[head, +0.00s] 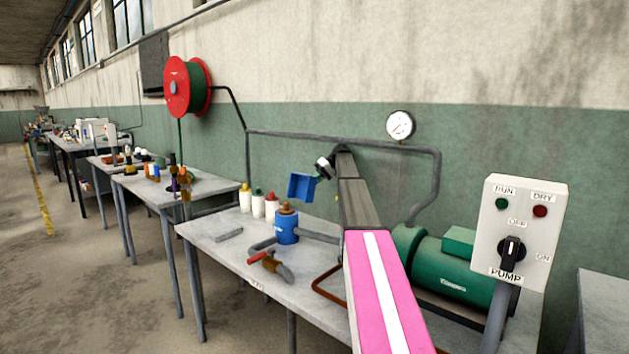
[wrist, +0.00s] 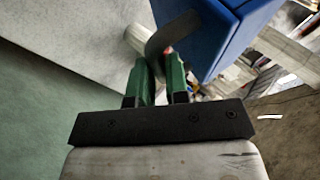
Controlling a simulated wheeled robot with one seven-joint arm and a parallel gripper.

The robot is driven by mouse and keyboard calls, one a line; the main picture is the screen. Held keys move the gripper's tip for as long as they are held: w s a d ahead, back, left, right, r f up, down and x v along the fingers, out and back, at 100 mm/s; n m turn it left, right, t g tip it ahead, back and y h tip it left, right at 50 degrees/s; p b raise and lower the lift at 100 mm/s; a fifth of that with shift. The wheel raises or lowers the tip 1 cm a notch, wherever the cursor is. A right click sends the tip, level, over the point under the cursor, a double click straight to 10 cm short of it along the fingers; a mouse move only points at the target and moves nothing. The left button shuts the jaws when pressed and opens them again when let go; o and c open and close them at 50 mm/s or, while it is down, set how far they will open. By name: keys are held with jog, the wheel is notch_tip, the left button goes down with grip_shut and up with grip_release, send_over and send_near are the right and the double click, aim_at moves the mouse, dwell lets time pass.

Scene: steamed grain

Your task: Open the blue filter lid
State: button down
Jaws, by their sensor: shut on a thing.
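The blue filter lid (head: 302,186) shows as a blue, angular piece beside my gripper, above the back of the grey table. In the wrist view, a large flat-sided blue part (wrist: 215,35) fills the upper middle. A dark curved handle (wrist: 172,33) reaches from it down between the green fingers of my gripper (wrist: 160,72). My gripper is shut on this handle. It also shows in the head view (head: 323,173), small and to the right of the blue piece. The lid's exact angle and its hinge cannot be told.
A blue valve body (head: 287,230) with a brown top, a red-handled pipe (head: 267,260) and several bottles (head: 258,205) stand on the grey table (head: 222,258). A green pump motor (head: 455,270) and a switch box (head: 520,230) are at right. A pipe runs along the wall.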

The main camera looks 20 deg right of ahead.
jog(key=shift+w+d+f, duration=0.1)
jog(key=shift+d+f, duration=0.15)
jog(key=shift+f, duration=0.2)
jog(key=c, duration=1.1)
grip_release()
jog(key=shift+d, duration=0.1)
jog(key=shift+r, duration=0.15)
